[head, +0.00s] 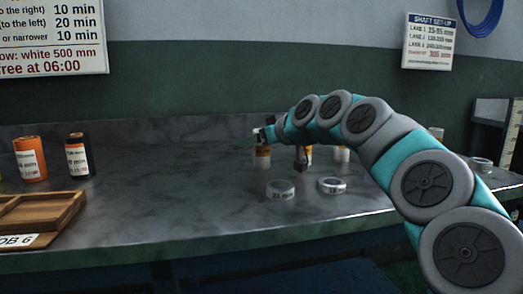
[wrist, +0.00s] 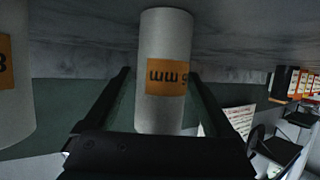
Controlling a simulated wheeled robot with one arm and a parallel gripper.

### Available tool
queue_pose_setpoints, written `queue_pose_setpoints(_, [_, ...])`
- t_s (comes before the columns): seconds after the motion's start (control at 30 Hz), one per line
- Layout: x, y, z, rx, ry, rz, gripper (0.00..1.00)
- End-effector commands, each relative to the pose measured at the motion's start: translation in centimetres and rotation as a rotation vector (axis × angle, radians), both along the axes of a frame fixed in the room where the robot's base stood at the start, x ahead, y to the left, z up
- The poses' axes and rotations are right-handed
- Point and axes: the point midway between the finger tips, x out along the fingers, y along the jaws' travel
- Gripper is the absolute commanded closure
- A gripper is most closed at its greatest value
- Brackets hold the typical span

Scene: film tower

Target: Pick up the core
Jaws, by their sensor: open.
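A pale grey-white core (wrist: 165,45) with an orange label ending in "mm" stands between the two fingers of my open gripper (wrist: 159,75) in the wrist view. It appears upside down there, and I cannot tell whether either finger touches it. In the head view my gripper (head: 262,133) is at the back of the counter, at the top of a white core (head: 262,163) with an orange band. Part of that core is hidden by the gripper. A second core (wrist: 14,75) with an orange label is at the left edge of the wrist view.
More white cores (head: 342,155) stand right of my gripper, partly behind my arm. Two flat rings (head: 280,190) (head: 331,185) lie in front. An orange canister (head: 30,160), a black canister (head: 77,157) and a wooden tray (head: 40,212) are at left. The counter's middle is clear.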

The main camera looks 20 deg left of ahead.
Motion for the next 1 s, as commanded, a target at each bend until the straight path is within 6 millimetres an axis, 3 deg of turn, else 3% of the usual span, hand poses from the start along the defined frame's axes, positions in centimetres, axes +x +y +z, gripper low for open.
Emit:
queue_pose_setpoints(0.17, [0.0,-0.02,0.0,0.0,0.0,0.0,0.12])
queue_pose_setpoints(0.9, [0.0,-0.04,-0.05,0.0,0.001,0.0,0.95])
queue_pose_setpoints(1.0, [-0.01,-0.03,-0.05,0.0,0.001,0.0,1.0])
